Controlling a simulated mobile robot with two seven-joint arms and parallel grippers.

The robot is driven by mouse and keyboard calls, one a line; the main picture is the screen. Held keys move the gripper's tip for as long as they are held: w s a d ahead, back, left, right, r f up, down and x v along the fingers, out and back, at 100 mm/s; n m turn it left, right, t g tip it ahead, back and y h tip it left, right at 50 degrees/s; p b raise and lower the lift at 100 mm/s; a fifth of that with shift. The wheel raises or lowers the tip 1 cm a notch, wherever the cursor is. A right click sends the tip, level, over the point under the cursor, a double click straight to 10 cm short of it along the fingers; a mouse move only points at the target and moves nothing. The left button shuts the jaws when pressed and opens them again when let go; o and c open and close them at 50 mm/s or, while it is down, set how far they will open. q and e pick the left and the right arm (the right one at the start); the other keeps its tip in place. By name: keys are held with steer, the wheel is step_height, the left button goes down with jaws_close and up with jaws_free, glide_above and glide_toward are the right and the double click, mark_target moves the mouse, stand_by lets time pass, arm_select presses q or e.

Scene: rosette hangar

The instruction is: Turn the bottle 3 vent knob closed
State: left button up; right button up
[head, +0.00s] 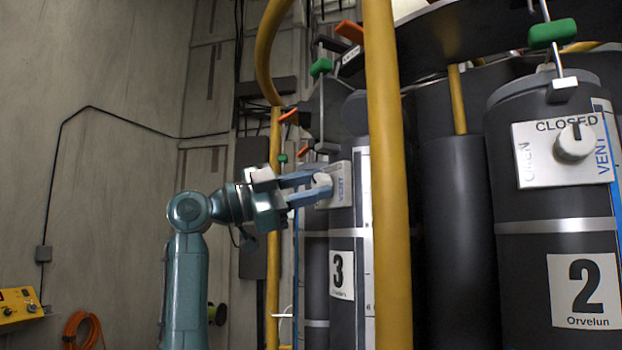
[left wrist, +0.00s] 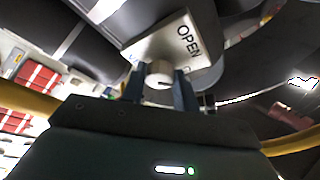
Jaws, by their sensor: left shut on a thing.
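Bottle 3 (head: 343,243) is a dark upright cylinder with a white "3" label, partly hidden behind a yellow post. Its pale vent plate (head: 341,186) carries the word VENT. The white vent knob (head: 321,182) sits at the plate's left side. My left gripper (head: 311,188) reaches in from the left, its blue fingers on either side of the knob and shut on it. In the left wrist view the knob (left wrist: 159,74) is between the fingers, on a plate reading OPEN (left wrist: 178,46). My right gripper is not in view.
A yellow post (head: 388,200) stands just right of bottle 3. Bottle 2 (head: 545,240) stands at the right, with its own vent knob (head: 574,142) and plate. A yellow control box (head: 18,305) and an orange hose coil (head: 82,330) are at lower left.

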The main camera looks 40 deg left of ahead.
arm_select(q)
steer(key=m+p, duration=0.1)
steer(key=m+g+p, duration=0.1)
steer(key=m, duration=0.1)
steer(key=m+g+p, duration=0.1)
steer(key=m, duration=0.1)
steer(key=shift+a+r, duration=0.15)
steer(key=shift+r, duration=0.2)
steer(key=shift+m+g+p, duration=0.3)
steer(key=shift+m+p, duration=0.2)
steer(key=shift+m, duration=0.4)
steer(key=shift+m+g, duration=0.4)
steer(key=shift+m, duration=0.3)
steer(key=shift+m+p, duration=0.35)
steer(key=shift+m, duration=0.15)
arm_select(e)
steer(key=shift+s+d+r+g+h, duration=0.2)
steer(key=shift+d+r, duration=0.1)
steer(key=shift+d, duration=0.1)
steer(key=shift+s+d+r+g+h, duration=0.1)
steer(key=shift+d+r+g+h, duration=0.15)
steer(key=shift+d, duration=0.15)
arm_select(q)
steer(key=o, duration=1)
